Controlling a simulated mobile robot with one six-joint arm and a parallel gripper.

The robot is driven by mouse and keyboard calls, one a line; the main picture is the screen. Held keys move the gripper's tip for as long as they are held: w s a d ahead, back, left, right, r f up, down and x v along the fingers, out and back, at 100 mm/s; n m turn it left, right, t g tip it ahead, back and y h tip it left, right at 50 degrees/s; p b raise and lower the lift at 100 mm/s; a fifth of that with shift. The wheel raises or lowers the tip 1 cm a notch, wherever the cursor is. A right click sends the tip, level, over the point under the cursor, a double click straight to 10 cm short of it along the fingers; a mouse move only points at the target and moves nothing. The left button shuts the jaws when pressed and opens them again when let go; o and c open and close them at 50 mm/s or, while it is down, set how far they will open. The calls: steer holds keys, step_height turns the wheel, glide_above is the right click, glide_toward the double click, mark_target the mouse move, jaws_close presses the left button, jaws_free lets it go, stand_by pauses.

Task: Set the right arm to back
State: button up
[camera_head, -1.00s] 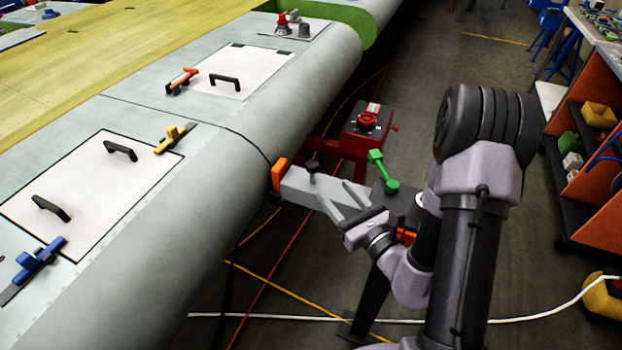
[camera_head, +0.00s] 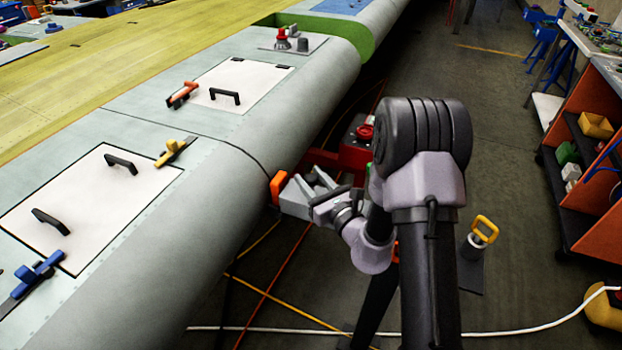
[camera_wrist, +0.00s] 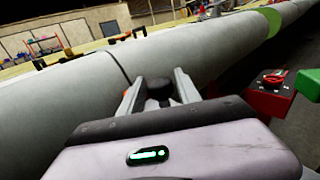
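A black knob (camera_wrist: 159,92) stands on the arm and shows between my fingers in the wrist view.
A red box with a red knob (camera_head: 365,132) stands behind my gripper. A green part (camera_wrist: 268,101) is at the right in the wrist view. A yellow handle (camera_head: 485,229) on a post stands right of my arm. Cables and a white hose (camera_head: 520,329) cross the floor.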

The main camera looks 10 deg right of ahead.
jaws_close()
stand_by(1.2)
